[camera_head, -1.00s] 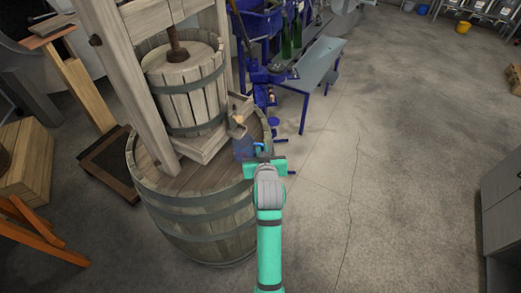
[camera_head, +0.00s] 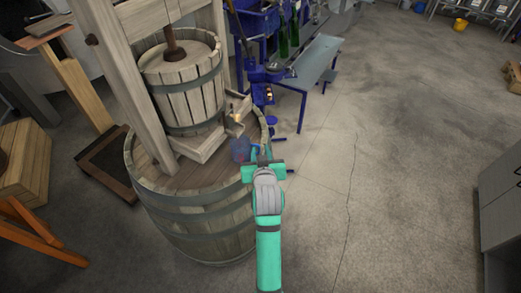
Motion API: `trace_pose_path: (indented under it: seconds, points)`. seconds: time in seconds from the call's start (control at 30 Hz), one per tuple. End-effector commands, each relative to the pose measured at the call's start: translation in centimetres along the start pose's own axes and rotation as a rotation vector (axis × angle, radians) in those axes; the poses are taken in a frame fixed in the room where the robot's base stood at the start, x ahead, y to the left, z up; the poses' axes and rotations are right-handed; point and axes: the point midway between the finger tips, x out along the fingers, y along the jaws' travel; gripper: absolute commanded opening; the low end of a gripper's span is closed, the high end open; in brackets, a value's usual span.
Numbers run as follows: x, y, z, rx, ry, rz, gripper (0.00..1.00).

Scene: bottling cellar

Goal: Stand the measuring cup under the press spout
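The measuring cup (camera_head: 240,150) is a small blue see-through vessel on the barrel top, near its right edge. It looks upright. The press spout (camera_head: 237,118) is a wooden lip with a light tip at the right of the press tray, behind and a little above the cup in the picture. My gripper (camera_head: 257,157) is green and reaches in from the front right, with its fingers at the cup's right side. The fingers are small and partly hidden by the wrist, so I cannot tell if they grip the cup or its handle.
The wooden press (camera_head: 180,85) stands on the large barrel (camera_head: 195,220), its tray and post close to the cup's left. A blue bench (camera_head: 318,62) and bottling machine stand behind. Open floor (camera_head: 400,150) lies to the right.

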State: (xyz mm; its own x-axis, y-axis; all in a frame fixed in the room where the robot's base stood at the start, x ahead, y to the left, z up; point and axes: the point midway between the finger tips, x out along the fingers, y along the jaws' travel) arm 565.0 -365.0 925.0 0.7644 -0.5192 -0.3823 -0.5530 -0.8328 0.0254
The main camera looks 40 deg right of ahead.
Motion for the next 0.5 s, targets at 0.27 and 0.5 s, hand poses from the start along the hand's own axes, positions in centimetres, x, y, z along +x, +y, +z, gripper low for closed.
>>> trace_pose_path:
  seconds: [0.27,0.5]
  points:
    - [-5.6,0.0,0.0,0.000,0.002,0.001,0.26]
    - [-9.2,0.0,0.0,0.000,0.001,0.000,0.26]
